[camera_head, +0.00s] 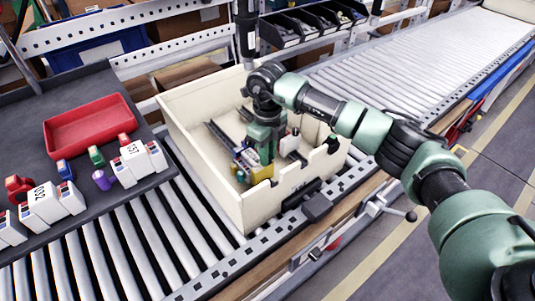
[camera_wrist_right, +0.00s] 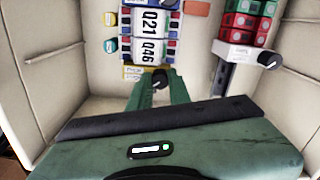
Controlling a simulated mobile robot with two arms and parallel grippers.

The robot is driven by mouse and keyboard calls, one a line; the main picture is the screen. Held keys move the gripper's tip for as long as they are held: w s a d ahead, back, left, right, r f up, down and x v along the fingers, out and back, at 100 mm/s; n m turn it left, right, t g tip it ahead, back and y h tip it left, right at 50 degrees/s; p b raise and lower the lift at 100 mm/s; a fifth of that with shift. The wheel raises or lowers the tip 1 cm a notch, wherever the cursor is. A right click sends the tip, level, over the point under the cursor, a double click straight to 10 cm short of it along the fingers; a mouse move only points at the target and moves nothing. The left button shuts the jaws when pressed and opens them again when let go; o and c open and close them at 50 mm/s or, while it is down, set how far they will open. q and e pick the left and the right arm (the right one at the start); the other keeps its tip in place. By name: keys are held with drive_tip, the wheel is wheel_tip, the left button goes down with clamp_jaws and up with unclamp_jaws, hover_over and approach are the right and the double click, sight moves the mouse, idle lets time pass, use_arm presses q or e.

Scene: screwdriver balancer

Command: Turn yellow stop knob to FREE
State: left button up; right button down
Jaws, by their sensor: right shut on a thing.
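My right gripper (camera_wrist_right: 160,79) reaches down into the cream bin and is shut on a small dark knob (camera_wrist_right: 159,83) in the wrist view. A yellow plate (camera_wrist_right: 132,72) shows just beside the knob, partly hidden by the left finger. Most of the knob is covered by the fingers, so I cannot read its setting or any FREE mark. In the head view the right gripper (camera_head: 264,142) stands over the bin, with yellow parts (camera_head: 249,159) next to it. My left gripper is not in view.
White modules marked Q21 (camera_wrist_right: 152,22) and Q46 (camera_wrist_right: 152,51) sit beyond the knob. Another black knob (camera_wrist_right: 268,58) is on a unit at right. The cream bin's walls (camera_head: 205,177) surround the arm. A red tray (camera_head: 90,123) and several modules lie on the dark table at left.

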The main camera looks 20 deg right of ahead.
drive_tip(key=m, duration=0.4)
drive_tip(key=shift+b, duration=0.35)
drive_tip(key=m, duration=0.8)
drive_tip(key=shift+m, duration=0.3)
drive_tip(key=shift+r+m, duration=0.1)
drive_tip(key=shift+m, duration=1.8)
drive_tip(key=c, duration=1.3)
unclamp_jaws()
